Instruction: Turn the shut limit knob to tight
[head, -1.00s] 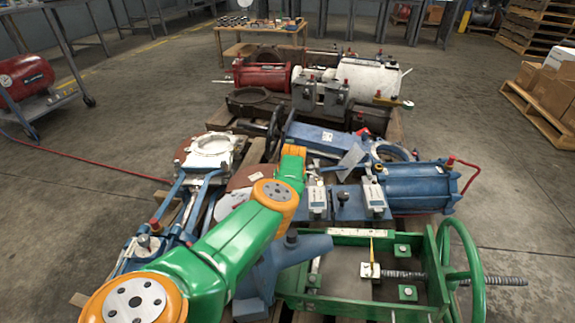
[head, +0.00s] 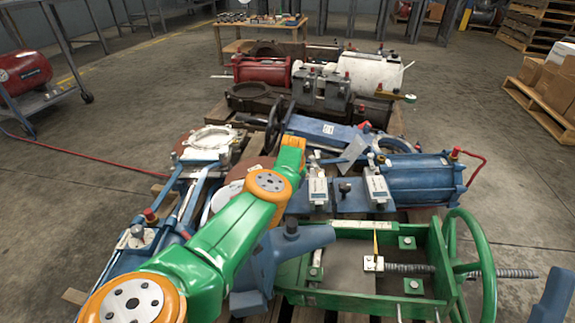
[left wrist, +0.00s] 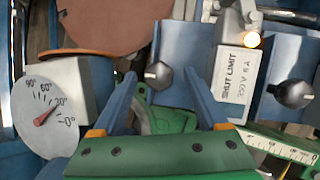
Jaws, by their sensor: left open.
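A box lettered SHUT LIMIT (left wrist: 232,80) stands on a blue panel in the left wrist view. A black knob with a pale pointer mark (left wrist: 158,75) is on the blue panel left of it. A second black knob (left wrist: 293,93) is on its right, also in the head view (head: 345,188). Which knob belongs to the label is unclear, and no "tight" mark is readable. My left gripper (left wrist: 160,82) is open, its two blue fingers framing the left knob in the picture; contact cannot be told. A blue-grey piece (head: 552,298) at the bottom right may be my right gripper.
A dial with a red pointer (left wrist: 45,117) is at the left wrist view's left. A green frame (head: 350,303) with a handwheel (head: 487,265) stands in front right. A blue cylinder (head: 425,182) lies to the right.

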